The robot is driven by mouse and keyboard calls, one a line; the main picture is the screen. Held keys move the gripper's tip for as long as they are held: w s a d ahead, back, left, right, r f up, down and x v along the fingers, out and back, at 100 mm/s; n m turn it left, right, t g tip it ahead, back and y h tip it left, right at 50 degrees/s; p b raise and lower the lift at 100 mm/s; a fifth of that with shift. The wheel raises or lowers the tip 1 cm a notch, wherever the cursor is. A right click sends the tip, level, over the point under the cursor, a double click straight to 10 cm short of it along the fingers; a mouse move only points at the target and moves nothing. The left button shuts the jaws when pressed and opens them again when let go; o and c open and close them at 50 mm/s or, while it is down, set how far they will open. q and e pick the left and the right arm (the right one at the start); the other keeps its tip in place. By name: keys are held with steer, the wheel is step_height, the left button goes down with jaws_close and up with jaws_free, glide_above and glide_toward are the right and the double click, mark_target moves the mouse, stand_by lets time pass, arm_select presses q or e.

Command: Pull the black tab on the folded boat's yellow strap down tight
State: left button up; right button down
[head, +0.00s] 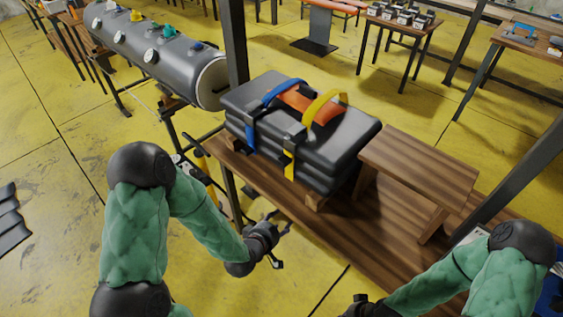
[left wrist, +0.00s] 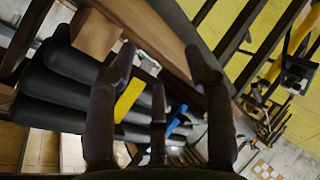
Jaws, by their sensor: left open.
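The folded boat (head: 345,140) is a black stacked bundle on a wooden table. Its yellow strap (head: 324,103) loops over the top and hangs down the front side, with a black piece (head: 295,137) on it near the top edge. I cannot tell the tab apart from the buckle there. My left gripper (head: 279,240) is open and empty, below and in front of the boat, apart from the strap. In the left wrist view, the yellow strap (left wrist: 128,98) shows between the open fingers (left wrist: 161,72), beyond them. My right gripper (head: 362,306) is partly cut off at the bottom edge.
A blue strap (head: 282,92) and an orange piece (head: 310,105) are also on the boat. A small wooden bench (head: 418,170) stands right of it on the table (head: 375,235). A dark post (head: 234,45) rises behind, near a grey cylinder (head: 170,55).

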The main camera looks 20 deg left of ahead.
mark_target(282, 164)
arm_select(q)
steer(key=a+r+n+t+y+p, duration=0.1)
steer(key=a+r+n+t, duration=0.15)
steer(key=r, duration=0.45)
steer(key=a+r+n+t+y, duration=0.1)
steer(key=r+n+t, duration=0.25)
steer(key=r, duration=0.45)
steer(key=w+b, duration=0.1)
steer(key=w, duration=1)
steer(key=shift+d, duration=0.2)
jaws_close()
